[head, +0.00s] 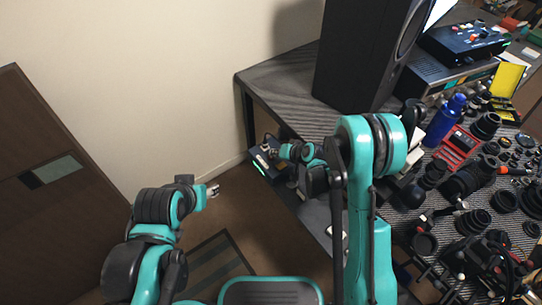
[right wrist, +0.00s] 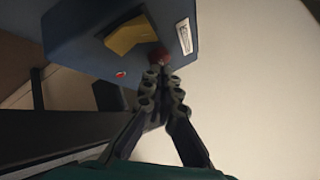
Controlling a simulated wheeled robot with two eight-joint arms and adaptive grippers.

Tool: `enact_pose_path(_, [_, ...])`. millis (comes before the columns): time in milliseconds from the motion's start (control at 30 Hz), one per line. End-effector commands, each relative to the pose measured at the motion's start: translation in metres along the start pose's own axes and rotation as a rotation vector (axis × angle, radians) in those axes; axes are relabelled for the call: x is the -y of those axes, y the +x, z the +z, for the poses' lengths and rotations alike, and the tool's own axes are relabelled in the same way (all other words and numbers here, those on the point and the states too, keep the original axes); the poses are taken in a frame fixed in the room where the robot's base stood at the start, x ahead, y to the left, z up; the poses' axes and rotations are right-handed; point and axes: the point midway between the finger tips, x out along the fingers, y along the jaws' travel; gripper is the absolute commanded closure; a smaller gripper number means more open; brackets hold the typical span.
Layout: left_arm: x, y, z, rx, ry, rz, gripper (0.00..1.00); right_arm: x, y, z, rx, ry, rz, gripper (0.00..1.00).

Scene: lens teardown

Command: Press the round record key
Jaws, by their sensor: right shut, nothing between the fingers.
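A blue-grey box (right wrist: 85,40) fills the top of the right wrist view. On its face are a round red key (right wrist: 157,55), a yellow block-shaped key (right wrist: 128,35), a white label (right wrist: 184,37) and a small red spot (right wrist: 120,74). My right gripper (right wrist: 161,72) is shut and empty, its tips at the red key and partly covering it. I cannot tell whether they touch it.
The table (head: 285,75) carries a large black speaker (head: 360,50), a blue bottle (head: 443,120), a red case (head: 457,145) and many lens parts. A brown door (head: 50,180) stands at the left. The floor between the door and table is mostly clear.

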Motion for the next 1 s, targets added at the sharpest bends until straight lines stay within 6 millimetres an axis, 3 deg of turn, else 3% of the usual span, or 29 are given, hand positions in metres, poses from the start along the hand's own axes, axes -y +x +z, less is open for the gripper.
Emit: enact_pose_path(1000, [0.0,-0.006,-0.004,0.0,0.0,0.0,0.54,0.007,-0.01,-0.007,0.0,0.0,0.0,1.0])
